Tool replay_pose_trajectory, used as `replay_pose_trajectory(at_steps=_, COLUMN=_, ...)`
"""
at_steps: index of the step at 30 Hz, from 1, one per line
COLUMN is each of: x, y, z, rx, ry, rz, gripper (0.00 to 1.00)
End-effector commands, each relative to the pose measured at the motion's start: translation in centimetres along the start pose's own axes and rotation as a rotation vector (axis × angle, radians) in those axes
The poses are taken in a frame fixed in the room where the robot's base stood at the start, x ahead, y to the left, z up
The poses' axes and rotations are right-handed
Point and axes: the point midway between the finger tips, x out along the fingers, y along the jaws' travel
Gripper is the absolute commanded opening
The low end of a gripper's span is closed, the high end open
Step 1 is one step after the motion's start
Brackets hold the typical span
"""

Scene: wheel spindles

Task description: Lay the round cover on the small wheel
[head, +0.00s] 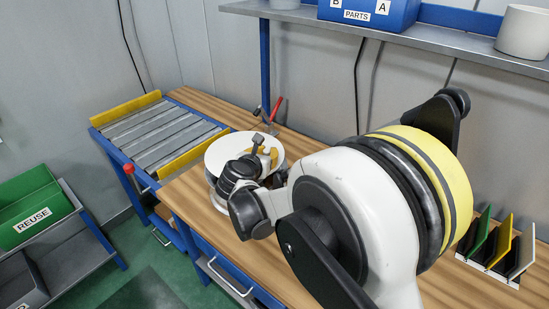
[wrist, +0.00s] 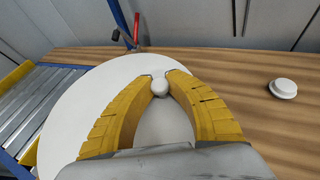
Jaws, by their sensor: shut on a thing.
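The round cover (head: 218,156) is a flat white disc with a small round knob (wrist: 160,88) at its middle. My gripper (wrist: 160,77) has its yellow fingers closed on the knob. In the head view my gripper (head: 264,152) is above the cover, partly behind my wrist. The cover looks roughly level over the workbench. A pale rounded edge shows just below it in the head view, perhaps part of the small wheel. The cover and my arm hide most of what lies beneath, so I cannot tell whether the cover touches it.
A small white knobbed piece (wrist: 283,89) lies on the wooden bench to the right. A red-handled tool (head: 275,108) is behind the cover. A roller conveyor (head: 155,135) adjoins at left. Upright coloured plates (head: 497,242) stand at right. My arm covers much of the bench.

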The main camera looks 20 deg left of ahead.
Motion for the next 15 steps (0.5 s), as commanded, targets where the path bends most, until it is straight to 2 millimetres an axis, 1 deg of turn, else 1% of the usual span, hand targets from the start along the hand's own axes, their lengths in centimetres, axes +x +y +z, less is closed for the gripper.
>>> replay_pose_trajectory(at_steps=1, x=0.6, y=0.1, z=-0.2, rx=0.001, ry=0.000, rz=0.000, gripper=0.00)
replay_pose_trajectory(at_steps=5, x=1.2, y=0.2, z=-0.5, rx=0.001, ry=0.000, rz=0.000, gripper=0.00)
replay_pose_trajectory(at_steps=12, x=2.5, y=0.2, z=-3.7, rx=0.001, ry=0.000, rz=0.000, gripper=0.00)
replay_pose_trajectory(at_steps=15, x=2.6, y=0.2, z=-4.0, rx=0.001, ry=0.000, rz=0.000, gripper=0.00)
